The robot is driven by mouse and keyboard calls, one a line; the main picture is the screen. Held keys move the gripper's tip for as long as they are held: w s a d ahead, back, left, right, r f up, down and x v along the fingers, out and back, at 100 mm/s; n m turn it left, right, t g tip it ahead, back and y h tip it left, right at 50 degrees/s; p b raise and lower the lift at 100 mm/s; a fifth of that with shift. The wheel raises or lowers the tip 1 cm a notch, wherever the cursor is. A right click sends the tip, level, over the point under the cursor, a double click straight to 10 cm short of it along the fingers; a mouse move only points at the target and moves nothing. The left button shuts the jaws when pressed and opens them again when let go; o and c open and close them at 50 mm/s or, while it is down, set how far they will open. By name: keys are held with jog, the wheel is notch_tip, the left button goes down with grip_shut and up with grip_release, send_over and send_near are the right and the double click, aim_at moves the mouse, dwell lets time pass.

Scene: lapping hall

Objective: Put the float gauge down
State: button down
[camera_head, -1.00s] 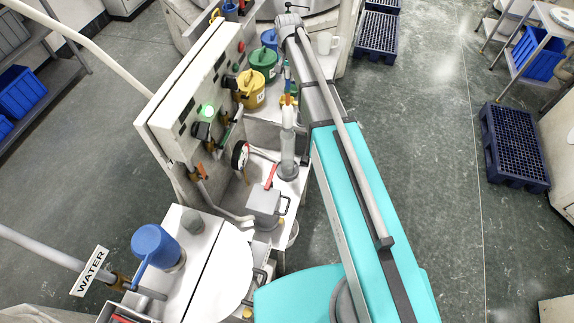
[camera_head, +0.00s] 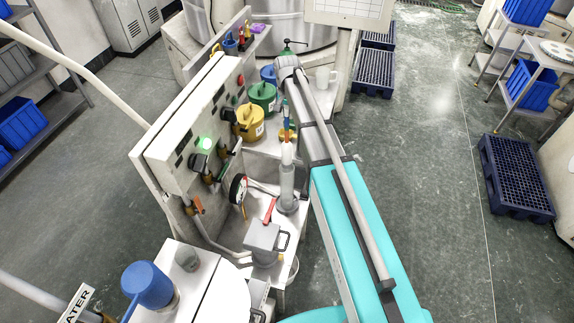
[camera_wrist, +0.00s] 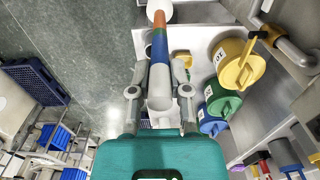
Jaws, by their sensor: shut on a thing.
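The float gauge (camera_wrist: 159,50) is a slim tube with a pale body and green, blue and orange bands. My gripper (camera_wrist: 160,80) is shut on its pale part in the wrist view. In the head view its blue and orange part (camera_head: 287,128) shows just left of my arm. Its orange end points down at a tall grey cylinder (camera_head: 287,185) with a white top, standing on the white bench. I cannot tell whether that end is inside the cylinder or just above it. My gripper is mostly hidden in the head view.
Yellow (camera_head: 249,124), green (camera_head: 262,97) and blue lidded cans stand behind the cylinder. A grey box with a red handle (camera_head: 264,238) stands in front.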

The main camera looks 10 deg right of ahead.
aim_at(287, 160)
jog(key=shift+f+b, duration=10)
jog(key=shift+f, duration=0.45)
jog(key=shift+f+b, duration=2)
jog(key=shift+b, duration=0.05)
jog(key=shift+f+b, duration=0.6)
jog(key=shift+b, duration=0.05)
jog(key=c, duration=0.6)
grip_release()
jog(key=shift+r, duration=0.25)
